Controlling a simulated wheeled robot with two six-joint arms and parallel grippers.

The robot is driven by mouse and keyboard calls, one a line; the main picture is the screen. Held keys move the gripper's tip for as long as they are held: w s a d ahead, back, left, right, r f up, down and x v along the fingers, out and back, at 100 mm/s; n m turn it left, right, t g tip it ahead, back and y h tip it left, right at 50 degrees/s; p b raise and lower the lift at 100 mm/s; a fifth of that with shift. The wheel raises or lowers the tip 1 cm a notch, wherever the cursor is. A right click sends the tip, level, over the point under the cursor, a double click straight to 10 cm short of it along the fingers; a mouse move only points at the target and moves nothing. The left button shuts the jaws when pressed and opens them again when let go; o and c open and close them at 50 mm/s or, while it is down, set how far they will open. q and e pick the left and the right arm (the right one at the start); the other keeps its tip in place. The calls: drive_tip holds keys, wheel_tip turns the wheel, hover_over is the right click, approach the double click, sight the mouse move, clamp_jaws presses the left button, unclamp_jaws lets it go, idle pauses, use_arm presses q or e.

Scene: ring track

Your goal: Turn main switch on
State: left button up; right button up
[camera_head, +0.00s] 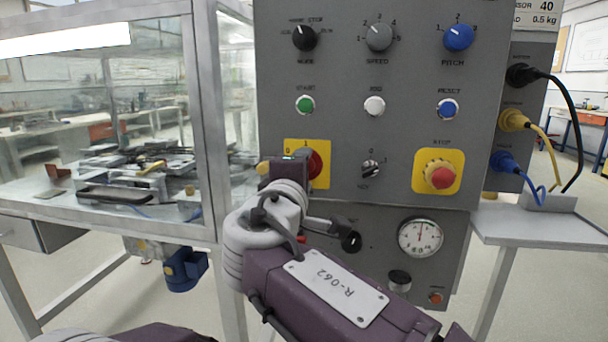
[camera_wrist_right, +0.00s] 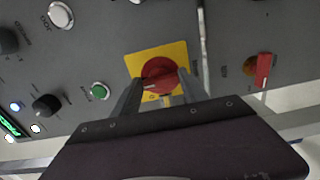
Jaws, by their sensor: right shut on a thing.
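The main switch is a round red knob (camera_head: 316,164) on a yellow plate (camera_head: 322,146) marked 0 and 1, on the grey control panel. My right gripper (camera_head: 290,170) covers the knob's left part in the head view. In the right wrist view the red knob (camera_wrist_right: 158,72) sits between the two fingers of my right gripper (camera_wrist_right: 158,88), one on each side, shut on it. A small white mark shows on the knob there; which label it points to I cannot tell. My left gripper is not in view.
A yellow-plated red stop button (camera_head: 440,177) is right of the switch, with a key switch (camera_head: 370,168) between. A green start button (camera_head: 305,105) is just above. A glass-walled cabinet (camera_head: 205,110) stands left. Cables (camera_head: 565,110) hang at the right.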

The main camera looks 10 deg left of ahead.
drive_tip(key=o, duration=1.4)
drive_tip(key=shift+w+a, duration=0.1)
drive_tip(key=s+p, duration=0.1)
drive_tip(key=s, duration=0.8)
drive_tip(key=shift+s, duration=0.1)
